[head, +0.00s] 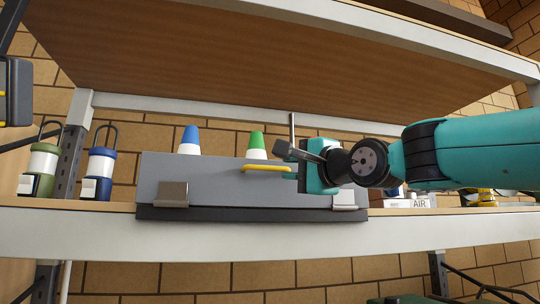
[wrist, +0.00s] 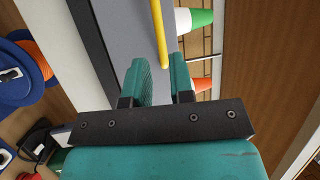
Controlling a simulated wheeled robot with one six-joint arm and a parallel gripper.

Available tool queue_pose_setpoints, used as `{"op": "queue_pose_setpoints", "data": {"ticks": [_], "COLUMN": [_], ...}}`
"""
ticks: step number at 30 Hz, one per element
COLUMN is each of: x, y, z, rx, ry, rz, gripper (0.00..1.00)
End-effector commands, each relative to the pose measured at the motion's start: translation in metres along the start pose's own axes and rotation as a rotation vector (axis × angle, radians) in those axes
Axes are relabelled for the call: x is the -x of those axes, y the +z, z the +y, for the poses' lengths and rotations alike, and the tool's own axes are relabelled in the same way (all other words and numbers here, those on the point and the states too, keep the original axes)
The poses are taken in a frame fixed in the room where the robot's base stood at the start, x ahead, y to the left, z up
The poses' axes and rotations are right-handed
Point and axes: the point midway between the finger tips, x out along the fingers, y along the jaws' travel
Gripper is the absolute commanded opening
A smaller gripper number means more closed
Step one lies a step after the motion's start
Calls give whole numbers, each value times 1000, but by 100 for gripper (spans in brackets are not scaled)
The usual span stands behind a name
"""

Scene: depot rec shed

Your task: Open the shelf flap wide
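The shelf flap (head: 215,184) is a grey panel standing upright at the front of the shelf in the head view, and it looks shut. Its yellow handle (head: 264,168) runs along the upper part of its face. My gripper (head: 300,172) is at the right end of the handle, partly hidden by my wrist. In the wrist view the two teal fingers of my gripper (wrist: 163,82) are apart, and the end of the handle (wrist: 161,35) reaches toward the gap between them. The flap (wrist: 122,25) shows behind the left finger. I cannot tell whether either finger touches the handle.
Metal brackets (head: 173,194) sit at the flap's lower edge. Blue-topped (head: 189,143) and green-topped cones (head: 256,146) stand behind it. Lanterns (head: 99,172) stand to the left, and a white box (head: 405,202) to the right. The upper shelf board (head: 270,60) hangs above.

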Motion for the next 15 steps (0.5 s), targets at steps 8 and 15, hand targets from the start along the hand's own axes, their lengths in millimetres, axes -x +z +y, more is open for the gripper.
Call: {"op": "queue_pose_setpoints", "data": {"ticks": [8, 15], "x": [-58, -78], "y": [0, 0], "z": [-4, -1], "rx": [0, 1], "ry": [3, 2], "rz": [-1, 0], "gripper": [22, 22]}}
